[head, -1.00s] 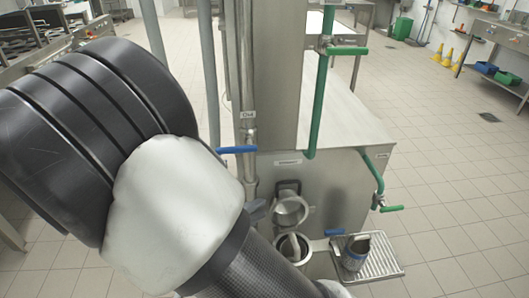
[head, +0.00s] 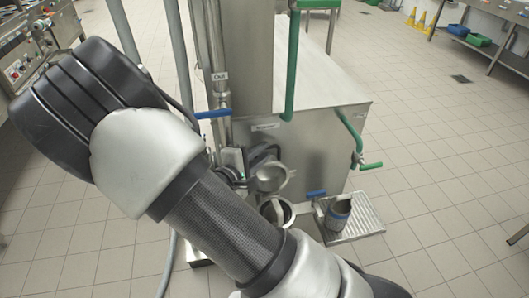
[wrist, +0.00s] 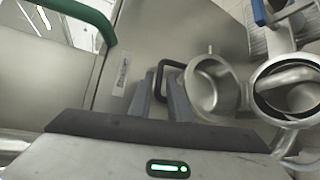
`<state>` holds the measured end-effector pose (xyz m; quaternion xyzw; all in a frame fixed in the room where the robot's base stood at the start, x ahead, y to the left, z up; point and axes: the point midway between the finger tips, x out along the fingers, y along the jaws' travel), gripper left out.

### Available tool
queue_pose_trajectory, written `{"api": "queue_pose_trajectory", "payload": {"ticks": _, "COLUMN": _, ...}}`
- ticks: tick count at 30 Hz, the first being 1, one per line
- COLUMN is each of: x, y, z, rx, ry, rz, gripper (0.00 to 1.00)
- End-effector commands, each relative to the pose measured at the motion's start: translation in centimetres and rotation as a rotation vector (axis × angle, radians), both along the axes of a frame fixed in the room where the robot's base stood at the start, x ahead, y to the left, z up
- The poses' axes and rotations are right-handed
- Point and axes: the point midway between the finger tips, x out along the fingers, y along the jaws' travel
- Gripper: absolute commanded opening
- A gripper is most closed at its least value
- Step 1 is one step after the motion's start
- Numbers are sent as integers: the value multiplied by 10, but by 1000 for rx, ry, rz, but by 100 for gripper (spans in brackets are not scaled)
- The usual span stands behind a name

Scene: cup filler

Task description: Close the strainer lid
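The strainer lid (head: 271,178) is a round, hollow metal piece standing raised above the strainer (head: 277,211), whose round mouth is uncovered. In the wrist view the lid (wrist: 212,86) is right of my fingers, and the strainer (wrist: 290,92) is at the right edge with a curved metal part inside. My gripper (wrist: 162,98) is open, its two grey fingers apart. A black loop handle (wrist: 176,64) beside the lid shows at and between the fingertips; I cannot tell whether they touch it. In the head view my gripper is small and partly hidden by my arm.
A metal cup (head: 337,214) stands on a drip tray (head: 362,225) right of the strainer. Open tiled floor (head: 440,190) lies to the right.

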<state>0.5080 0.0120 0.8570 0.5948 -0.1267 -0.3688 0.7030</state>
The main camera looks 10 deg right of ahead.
Motion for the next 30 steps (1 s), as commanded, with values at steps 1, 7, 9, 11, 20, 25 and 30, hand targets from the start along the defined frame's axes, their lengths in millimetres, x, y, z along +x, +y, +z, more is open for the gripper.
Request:
{"api": "queue_pose_trajectory", "payload": {"ticks": 1, "x": 4, "y": -4, "z": -3, "rx": 0, "ry": 0, "rz": -1, "gripper": 17}}
{"api": "queue_pose_trajectory", "payload": {"ticks": 7, "x": 12, "y": -12, "z": -5, "rx": -1, "ry": 1, "rz": 0, "gripper": 17}}
{"api": "queue_pose_trajectory", "payload": {"ticks": 9, "x": 13, "y": -12, "z": -5, "rx": 0, "ry": 1, "rz": 1, "gripper": 17}}
{"api": "queue_pose_trajectory", "payload": {"ticks": 11, "x": 13, "y": -12, "z": -5, "rx": 0, "ry": 1, "rz": 1, "gripper": 17}}
{"api": "queue_pose_trajectory", "payload": {"ticks": 20, "x": 12, "y": -12, "z": -5, "rx": 0, "ry": 1, "rz": 1, "gripper": 0}}
{"api": "queue_pose_trajectory", "payload": {"ticks": 25, "x": 12, "y": -12, "z": -5, "rx": 0, "ry": 0, "rz": 1, "gripper": 0}}
{"api": "queue_pose_trajectory", "payload": {"ticks": 30, "x": 12, "y": -8, "z": -5, "rx": 0, "ry": -8, "rz": 1, "gripper": 0}}
